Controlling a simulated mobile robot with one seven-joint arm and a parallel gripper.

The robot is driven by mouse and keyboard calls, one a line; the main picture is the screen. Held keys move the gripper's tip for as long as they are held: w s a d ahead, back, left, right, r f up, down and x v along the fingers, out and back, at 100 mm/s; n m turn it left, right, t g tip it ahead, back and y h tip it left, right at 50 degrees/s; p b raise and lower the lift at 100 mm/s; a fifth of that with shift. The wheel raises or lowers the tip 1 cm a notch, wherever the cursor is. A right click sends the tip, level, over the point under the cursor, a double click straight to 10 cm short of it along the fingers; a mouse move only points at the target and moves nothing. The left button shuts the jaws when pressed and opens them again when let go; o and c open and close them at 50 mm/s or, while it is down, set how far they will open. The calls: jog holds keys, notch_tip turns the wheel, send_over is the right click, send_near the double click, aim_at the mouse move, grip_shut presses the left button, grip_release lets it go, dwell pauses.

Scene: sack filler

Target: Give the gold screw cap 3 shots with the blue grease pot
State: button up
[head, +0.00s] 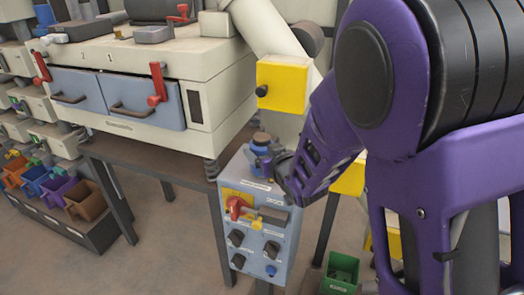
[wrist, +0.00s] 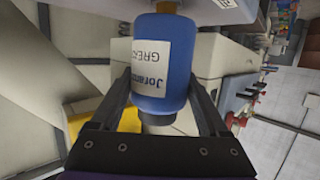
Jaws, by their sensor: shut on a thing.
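The blue grease pot (wrist: 163,60) with a white label is between the two fingers of my gripper (wrist: 165,115) in the wrist view. Its label reads upside down there. My gripper is shut on it. In the head view the pot (head: 261,148) is at the top of the grey-blue control box, with my gripper (head: 279,161) against its right side. A small brownish-gold piece (wrist: 166,6) shows at the pot's end at the top edge of the wrist view. I cannot tell if it is the gold screw cap or part of the pot.
The control box (head: 262,235) has a red lever (head: 236,207) and several black knobs. A yellow box (head: 282,86) is above it. A cream machine with blue drawers (head: 142,102) stands left. A green bin (head: 340,272) is on the floor, and coloured bins stand at far left.

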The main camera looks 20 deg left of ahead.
jog(key=shift+f, duration=0.15)
jog(key=shift+r, duration=0.25)
jog(key=shift+r+p, duration=0.3)
jog(key=shift+r, duration=0.4)
jog(key=shift+f+b, duration=0.95)
jog(key=shift+b, duration=0.1)
dwell(0.7)
jog(key=shift+r, duration=0.2)
jog(key=shift+r+p, duration=0.45)
jog(key=shift+r, duration=0.3)
